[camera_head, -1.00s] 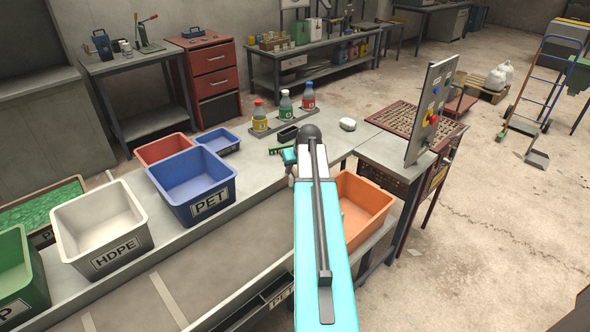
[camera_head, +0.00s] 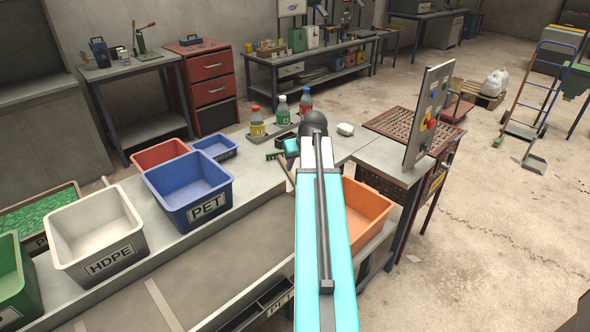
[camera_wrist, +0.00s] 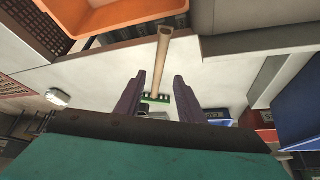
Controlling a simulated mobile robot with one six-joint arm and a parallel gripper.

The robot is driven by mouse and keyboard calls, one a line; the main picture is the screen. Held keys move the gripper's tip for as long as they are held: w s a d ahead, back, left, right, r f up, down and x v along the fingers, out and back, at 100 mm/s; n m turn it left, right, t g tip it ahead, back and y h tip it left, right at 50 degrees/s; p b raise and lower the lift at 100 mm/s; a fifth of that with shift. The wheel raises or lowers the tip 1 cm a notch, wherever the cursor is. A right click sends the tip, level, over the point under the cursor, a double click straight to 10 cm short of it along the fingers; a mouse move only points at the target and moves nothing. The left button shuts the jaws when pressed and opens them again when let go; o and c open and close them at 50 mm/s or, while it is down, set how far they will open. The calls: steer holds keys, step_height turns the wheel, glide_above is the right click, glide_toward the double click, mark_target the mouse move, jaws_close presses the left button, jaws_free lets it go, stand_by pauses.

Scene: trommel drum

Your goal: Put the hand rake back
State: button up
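The hand rake has a green toothed head and a pale wooden handle. In the head view the rake (camera_head: 276,155) shows on the grey worktop just left of my arm's end; part of it is hidden there. In the wrist view the rake's handle (camera_wrist: 162,60) runs up from its green head, between the lines of my two fingers. My gripper (camera_wrist: 159,76) is open, with a clear gap on each side of the handle. I cannot tell how far above the handle the fingertips are.
Three bottles (camera_head: 282,110) stand in a row on a grey holder behind the rake. A white rounded object (camera_head: 345,129) lies to the right. An orange bin (camera_head: 367,208) is right of my arm; a blue PET bin (camera_head: 188,190) is left. A control panel (camera_head: 428,115) rises at right.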

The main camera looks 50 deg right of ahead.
steer(key=shift+v, duration=1.45)
